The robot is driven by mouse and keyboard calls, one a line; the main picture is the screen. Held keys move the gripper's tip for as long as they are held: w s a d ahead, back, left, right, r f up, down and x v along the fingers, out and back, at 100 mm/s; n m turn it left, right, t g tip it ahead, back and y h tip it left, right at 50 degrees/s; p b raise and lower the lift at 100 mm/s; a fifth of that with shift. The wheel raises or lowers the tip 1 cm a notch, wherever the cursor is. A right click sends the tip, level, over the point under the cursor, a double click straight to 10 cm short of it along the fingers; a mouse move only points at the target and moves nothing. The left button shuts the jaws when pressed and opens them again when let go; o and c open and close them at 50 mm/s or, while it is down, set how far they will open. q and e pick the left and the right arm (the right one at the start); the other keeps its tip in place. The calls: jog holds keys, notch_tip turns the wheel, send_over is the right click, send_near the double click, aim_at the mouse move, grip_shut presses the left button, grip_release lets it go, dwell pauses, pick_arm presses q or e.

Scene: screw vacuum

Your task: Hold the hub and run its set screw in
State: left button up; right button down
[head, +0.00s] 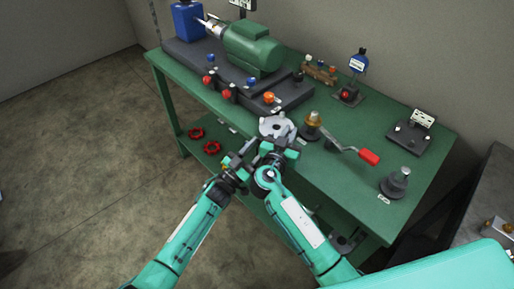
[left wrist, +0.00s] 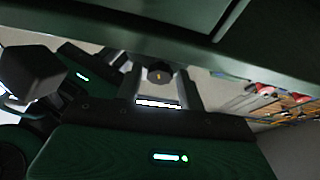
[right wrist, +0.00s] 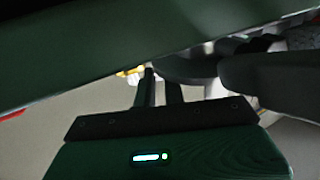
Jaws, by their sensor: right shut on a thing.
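The grey hub (head: 277,126) sits at the front edge of the green workbench, with lobes around its rim. My right gripper (head: 279,148) is at the hub's near side, its fingers close together and shut on the hub; the contact is in shadow. The hub's dark underside (right wrist: 190,68) shows just beyond those fingers in the right wrist view. My left gripper (head: 240,158) is left of the right one, below the bench edge. In the left wrist view its fingers (left wrist: 158,90) are apart, with a dark round piece with a yellowish centre (left wrist: 160,76) between or beyond them. The set screw cannot be made out.
The bench (head: 352,205) carries a brass piece (head: 313,122) and a red-handled crank (head: 368,157) right of the hub. A green motor (head: 252,47) stands behind. A grey stand (head: 397,182) is at right. Red handwheels (head: 212,147) lie on the lower shelf.

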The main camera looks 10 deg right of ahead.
pick_arm(q)
jog(key=c, duration=0.7)
jog(key=shift+w+m+g+h, duration=0.1)
jog(key=shift+m+g+h, duration=0.3)
jog(key=shift+m, duration=0.75)
jog(key=shift+w+m+g+h, duration=0.1)
jog(key=shift+m+g+h, duration=0.1)
jog(key=shift+m+g, duration=0.7)
jog(key=shift+m+t, duration=0.25)
jog(key=shift+t, duration=0.05)
jog(key=o, duration=0.7)
jog(key=v, duration=1.2)
